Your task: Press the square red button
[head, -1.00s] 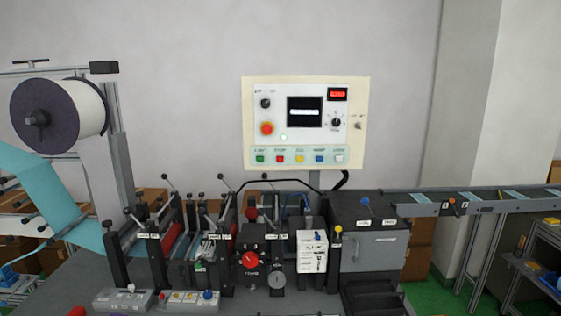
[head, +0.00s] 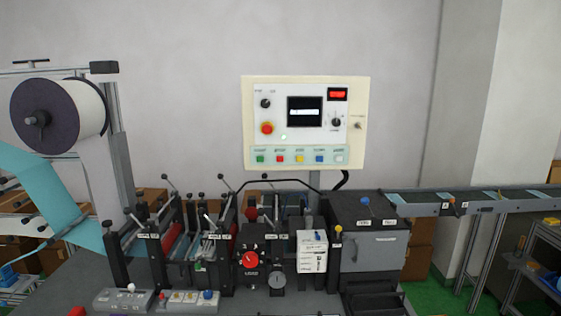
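The square red button (head: 280,159) is in the row of small square buttons along the bottom of the cream control panel (head: 361,95). It sits between a green button (head: 260,159) on its left and a yellow button (head: 300,159) on its right. Neither of my grippers shows in the head view, and nothing covers the panel.
The mask machine, with upright levers, a red knob (head: 250,259) and a dark box (head: 368,220), stands below and in front of the panel. A white roll (head: 78,108) is at left. A conveyor (head: 480,198) runs right. A black bent tube (head: 270,181) passes just under the panel.

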